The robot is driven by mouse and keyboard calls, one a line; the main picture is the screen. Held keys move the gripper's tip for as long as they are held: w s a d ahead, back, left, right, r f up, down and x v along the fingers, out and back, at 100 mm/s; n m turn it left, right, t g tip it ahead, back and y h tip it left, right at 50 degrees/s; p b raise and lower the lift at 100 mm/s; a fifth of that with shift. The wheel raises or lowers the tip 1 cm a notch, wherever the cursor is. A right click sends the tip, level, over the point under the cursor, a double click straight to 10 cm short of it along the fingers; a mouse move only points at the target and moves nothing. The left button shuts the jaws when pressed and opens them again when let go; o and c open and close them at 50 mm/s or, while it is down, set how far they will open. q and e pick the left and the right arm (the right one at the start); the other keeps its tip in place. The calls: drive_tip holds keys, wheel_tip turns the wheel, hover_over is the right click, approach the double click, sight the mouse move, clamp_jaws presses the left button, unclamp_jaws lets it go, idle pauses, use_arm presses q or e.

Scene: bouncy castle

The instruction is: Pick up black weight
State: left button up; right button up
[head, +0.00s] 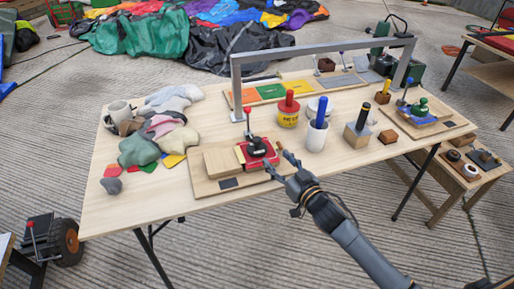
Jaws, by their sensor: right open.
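My right gripper (277,162) reaches in from the lower right, its fingers apart and nothing seen between them. Its fingertips are close to a red tool with a black block (257,147) on top and a red-knobbed lever. The tool sits on a wooden board near the table's front edge. Whether fingers and tool touch, I cannot tell. I cannot tell for certain which dark thing is the black weight; this black block is the nearest to my gripper. My left gripper is not in view.
The wooden table (150,205) carries a pile of cloth scraps (162,128) at left. A grey metal frame (320,50) spans the back.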

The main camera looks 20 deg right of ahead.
sight(259, 141)
drive_tip(key=x, duration=0.4)
drive_tip(key=shift+w+a+f, duration=0.1)
drive_tip(key=shift+w, duration=0.2)
drive_tip(key=shift+a+r+x, duration=0.15)
drive_tip(key=shift+r+x, duration=0.05)
drive_tip(key=shift+x, duration=1.15)
drive_tip(key=shift+a+r+x, duration=0.15)
drive_tip(key=shift+x, duration=1.2)
drive_tip(key=shift+s, duration=0.1)
clamp_jaws()
drive_tip(key=shift+r, duration=0.1)
